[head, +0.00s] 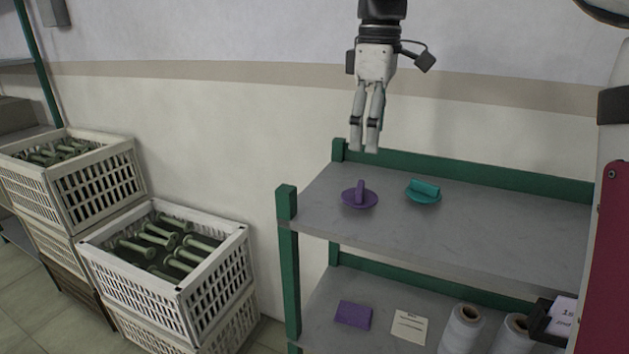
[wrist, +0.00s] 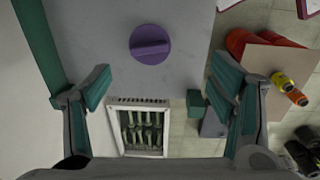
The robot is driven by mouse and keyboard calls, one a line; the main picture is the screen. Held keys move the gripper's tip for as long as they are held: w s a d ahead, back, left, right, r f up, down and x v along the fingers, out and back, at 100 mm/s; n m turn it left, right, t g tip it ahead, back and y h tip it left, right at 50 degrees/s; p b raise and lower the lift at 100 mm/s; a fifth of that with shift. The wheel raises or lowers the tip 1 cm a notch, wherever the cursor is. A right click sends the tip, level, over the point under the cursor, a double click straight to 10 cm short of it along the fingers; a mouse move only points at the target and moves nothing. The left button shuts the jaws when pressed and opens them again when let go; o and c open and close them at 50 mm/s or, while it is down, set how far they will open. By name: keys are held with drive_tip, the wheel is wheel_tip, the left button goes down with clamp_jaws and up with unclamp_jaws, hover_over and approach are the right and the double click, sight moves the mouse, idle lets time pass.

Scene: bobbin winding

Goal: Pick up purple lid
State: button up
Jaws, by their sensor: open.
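The purple lid (head: 359,195) is a round disc with a raised bar handle. It lies on the grey top shelf (head: 470,232) of a green-framed rack, near the shelf's left end. It also shows in the wrist view (wrist: 150,44), at the upper middle, with its handle running roughly across the picture. My gripper (head: 364,150) points down in the head view and appears above the lid, apart from it. In the wrist view its two fingers (wrist: 166,88) are spread wide with nothing between them.
A teal lid (head: 423,191) lies to the right of the purple one. The lower shelf holds a purple block (head: 353,314), a paper card (head: 409,327) and white cones (head: 465,327). White crates (head: 215,285) of bobbins stand at the left. A green post (head: 287,203) rises at the shelf's left corner.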

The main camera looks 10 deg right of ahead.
drive_tip(key=w+n, duration=0.1)
drive_tip(key=w, duration=0.1)
drive_tip(key=p, duration=0.3)
hover_over(360, 186)
drive_tip(key=shift+n+g, duration=0.3)
drive_tip(key=shift+n, duration=0.1)
drive_tip(key=f, duration=0.7)
drive_tip(key=shift+s+d+f, duration=0.15)
drive_tip(key=shift+d+f, duration=0.1)
drive_tip(key=shift+f, duration=0.05)
drive_tip(key=f, duration=0.1)
drive_tip(key=f+p, duration=0.1)
drive_tip(key=f, duration=0.3)
drive_tip(key=shift+a, duration=0.25)
drive_tip(key=shift+f, duration=0.4)
drive_tip(key=c, duration=0.7)
